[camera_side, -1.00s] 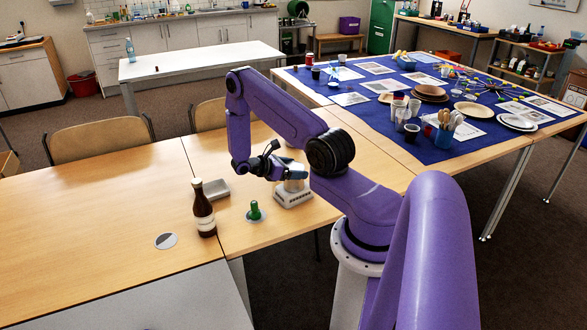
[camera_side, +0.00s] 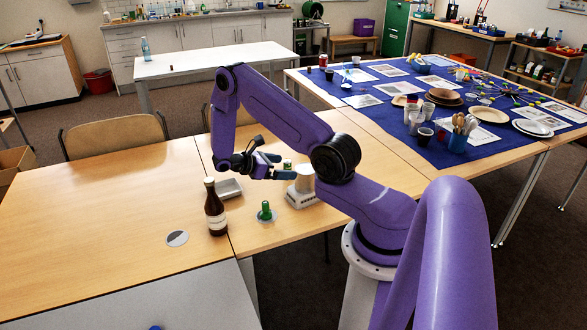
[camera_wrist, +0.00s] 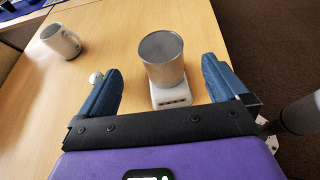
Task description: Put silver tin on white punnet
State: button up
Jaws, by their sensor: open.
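The silver tin (camera_wrist: 162,58) stands upright on the white punnet (camera_wrist: 171,95), a low white box with holes in its near side. The side view shows the pale tin (camera_side: 304,177) on top of the punnet (camera_side: 301,198) near the table's right part. My gripper (camera_side: 281,167) is just left of the tin in that view. In the wrist view, my gripper (camera_wrist: 160,68) is open, with a blue finger on either side of the tin and clear gaps to it. The tin's underside is hidden.
A white mug (camera_wrist: 62,42) and a small white item (camera_wrist: 95,78) lie to the left in the wrist view. A dark bottle (camera_side: 215,212), a grey tray (camera_side: 229,189) and a green piece on a pale disc (camera_side: 266,212) stand nearby. The table's left part is largely clear.

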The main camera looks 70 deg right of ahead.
jog(key=w+a+r+t+y, duration=0.1)
jog(key=a+r+t, duration=0.1)
jog(key=a+r, duration=0.35)
jog(key=a+r+t+y, duration=0.1)
jog(key=a+r+t, duration=0.1)
jog(key=a, duration=0.7)
jog(key=w+a+r+t+y, duration=0.1)
jog(key=a+r+t, duration=0.1)
jog(key=a+r, duration=0.35)
jog(key=s+a+r+n+t+y, duration=0.1)
jog(key=s+a+r+y, duration=0.1)
jog(key=s+a+y, duration=0.2)
jog(key=s+a+r+n+t+y, duration=0.1)
jog(key=s+a+r+t+y, duration=0.1)
jog(key=s+a, duration=0.8)
jog(key=s+r+y, duration=0.1)
jog(key=s, duration=0.5)
jog(key=shift+s+a+n+y, duration=0.2)
jog(key=shift+s+n+y, duration=0.1)
jog(key=shift+y, duration=0.1)
jog(key=shift+w, duration=0.15)
